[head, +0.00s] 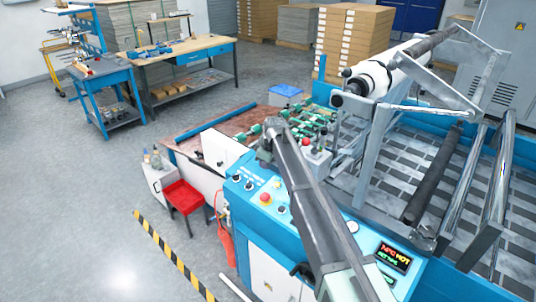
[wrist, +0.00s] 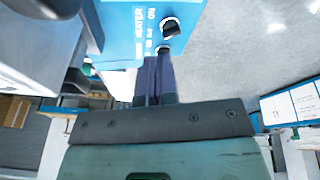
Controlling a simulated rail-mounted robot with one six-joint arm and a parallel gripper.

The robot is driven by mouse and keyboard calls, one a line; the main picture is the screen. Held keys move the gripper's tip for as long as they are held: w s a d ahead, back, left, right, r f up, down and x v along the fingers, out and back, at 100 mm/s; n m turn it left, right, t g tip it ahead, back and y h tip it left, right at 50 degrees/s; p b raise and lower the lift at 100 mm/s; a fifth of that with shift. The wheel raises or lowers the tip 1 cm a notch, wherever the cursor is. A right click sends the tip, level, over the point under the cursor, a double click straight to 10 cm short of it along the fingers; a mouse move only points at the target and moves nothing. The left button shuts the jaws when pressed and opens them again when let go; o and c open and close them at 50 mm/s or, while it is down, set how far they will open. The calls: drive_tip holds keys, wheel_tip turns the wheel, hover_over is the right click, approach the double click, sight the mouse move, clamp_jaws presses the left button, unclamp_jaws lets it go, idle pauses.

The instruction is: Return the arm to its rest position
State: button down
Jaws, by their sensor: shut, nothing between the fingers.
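My gripper (wrist: 155,64) shows in the wrist view with its two dark fingers together and nothing between them. The fingertips appear just in front of the lower edge of a blue control panel (wrist: 130,20) marked HEATER and ON. A black rotary knob (wrist: 170,26) sits on that panel, close to the fingertips. I cannot tell whether the fingers touch the panel. In the head view my arm (head: 305,180) reaches from the bottom edge up over the machine's blue front panel (head: 240,187). The fingers are not clear in that view.
The laminating machine carries a white roll (head: 375,75) and bare metal rollers at the right. A lit display (head: 394,256) reads HOT. A red emergency button (head: 265,198) is on the panel. A red stool (head: 184,197) and an extinguisher (head: 225,245) stand left. Floor beyond the striped line is clear.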

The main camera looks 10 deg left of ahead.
drive_tip(key=s+d+f+m+g+h+b, duration=0.1)
drive_tip(key=s+d+m, duration=0.6)
drive_tip(key=s+d, duration=0.8)
drive_tip(key=s+d+f+m+h+b, duration=0.1)
drive_tip(key=s+d+m, duration=0.6)
drive_tip(key=s+d, duration=0.8)
drive_tip(key=shift+s+f+m+g+b, duration=0.4)
drive_tip(key=shift+s+f+b, duration=0.55)
drive_tip(key=shift+s, duration=1.3)
